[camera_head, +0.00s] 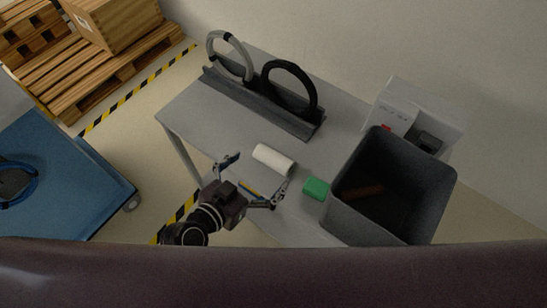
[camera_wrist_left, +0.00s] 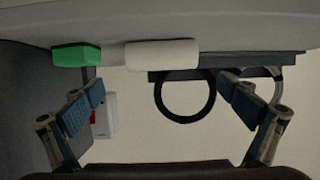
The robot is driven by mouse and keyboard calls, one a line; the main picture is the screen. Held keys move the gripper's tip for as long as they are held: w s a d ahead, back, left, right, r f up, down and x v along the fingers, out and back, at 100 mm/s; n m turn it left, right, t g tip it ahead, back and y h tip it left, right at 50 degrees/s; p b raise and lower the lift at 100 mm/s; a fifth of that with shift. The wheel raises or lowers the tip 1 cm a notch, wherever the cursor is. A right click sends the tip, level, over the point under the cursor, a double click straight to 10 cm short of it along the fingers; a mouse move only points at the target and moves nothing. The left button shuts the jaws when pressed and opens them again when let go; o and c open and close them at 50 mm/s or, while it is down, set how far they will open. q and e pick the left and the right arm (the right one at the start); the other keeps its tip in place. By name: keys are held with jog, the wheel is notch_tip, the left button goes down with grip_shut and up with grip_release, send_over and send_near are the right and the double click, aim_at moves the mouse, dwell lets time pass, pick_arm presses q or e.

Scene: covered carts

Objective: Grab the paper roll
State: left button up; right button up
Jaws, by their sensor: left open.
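A white paper roll (camera_head: 273,160) lies on its side on the grey table (camera_head: 206,118). In the left wrist view the roll (camera_wrist_left: 162,54) lies between the two spread fingers, near the top of the picture. My left gripper (camera_head: 256,181) is open and empty at the near edge of the table, just in front of the roll. Its fingers also show in the left wrist view (camera_wrist_left: 158,102). I cannot tell from these views whether a finger touches the roll. My right gripper is not in view.
A green block (camera_head: 316,188) lies right of the roll, close to the right finger. A dark grey bin (camera_head: 352,215) holding a brown item stands further right, with a white machine (camera_head: 444,112) behind it. A rack with two rings (camera_head: 291,112) stands at the back.

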aim_at(270, 160)
pick_arm(q)
jog(key=p+x, duration=0.1)
jog(key=x, duration=0.5)
jog(key=shift+w+f, duration=0.25)
jog(key=shift+f, duration=0.05)
jog(key=shift+w+d+f, duration=0.2)
jog(key=shift+w+f, duration=0.05)
jog(key=shift+w, duration=0.05)
jog(key=c, duration=1.2)
jog(key=shift+c, duration=0.8)
jog(key=shift+r+p, duration=0.1)
jog(key=shift+p, duration=0.2)
